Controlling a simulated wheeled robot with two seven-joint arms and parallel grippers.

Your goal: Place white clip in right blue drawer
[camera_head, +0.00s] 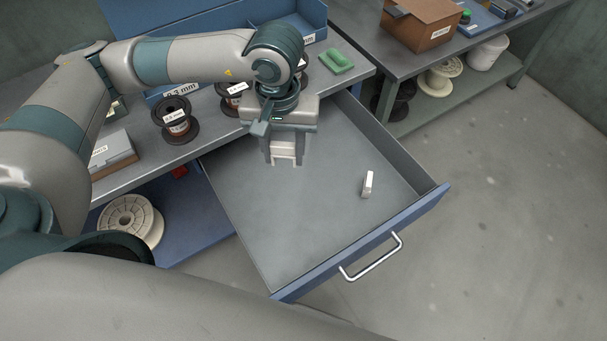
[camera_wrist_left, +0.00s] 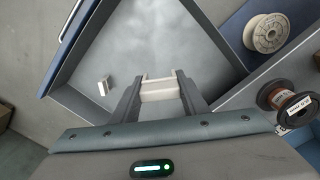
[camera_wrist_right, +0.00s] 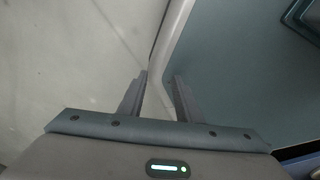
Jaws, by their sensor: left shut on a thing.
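My left gripper (camera_head: 284,158) is shut on a white clip (camera_head: 283,148) and points down over the grey floor of the open blue drawer (camera_head: 408,215). The held clip also shows in the left wrist view (camera_wrist_left: 158,88) between the fingers. I cannot tell whether it touches the drawer floor. A second white clip (camera_head: 367,184) lies in the drawer, to the right of the gripper; it also shows in the left wrist view (camera_wrist_left: 103,86). My right gripper (camera_wrist_right: 160,80) shows only in its wrist view, with its fingers apart and no object visibly gripped.
The workbench behind the drawer holds dark copper spools (camera_head: 175,120), a green object (camera_head: 336,61) and a grey box (camera_head: 112,153). A pale spool (camera_head: 130,221) sits below on the left. A cardboard box (camera_head: 421,23) stands on the back bench. The drawer's front and right areas are largely clear.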

